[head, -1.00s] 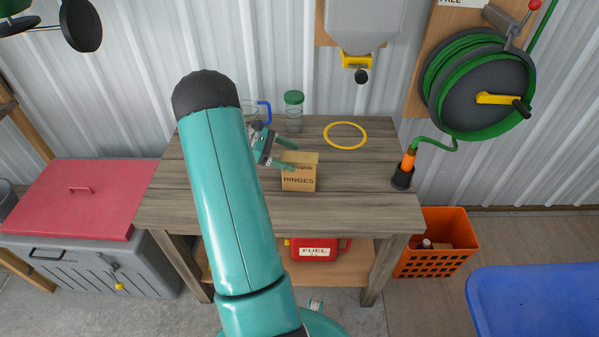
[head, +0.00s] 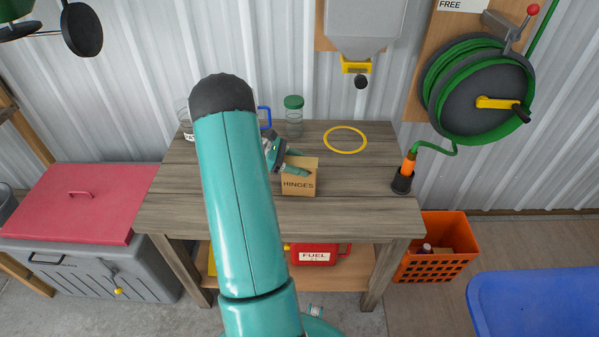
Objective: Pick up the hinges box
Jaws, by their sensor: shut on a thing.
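The hinges box (head: 301,186) is a small tan carton with "HINGES" printed on its front. It is at the middle of the wooden workbench, right of my teal arm. My gripper (head: 298,163) is at the box's upper part, with a teal finger across its top and front. The gripper is shut on the box. My arm hides part of the gripper's wrist. I cannot tell whether the box's bottom still touches the bench.
A green-lidded jar (head: 294,116) and a blue-handled jug (head: 265,117) stand behind. A yellow ring (head: 345,140) lies to the right on the workbench (head: 360,205). A black holder (head: 402,181) with a green hose stands at the right edge. The bench's front right is clear.

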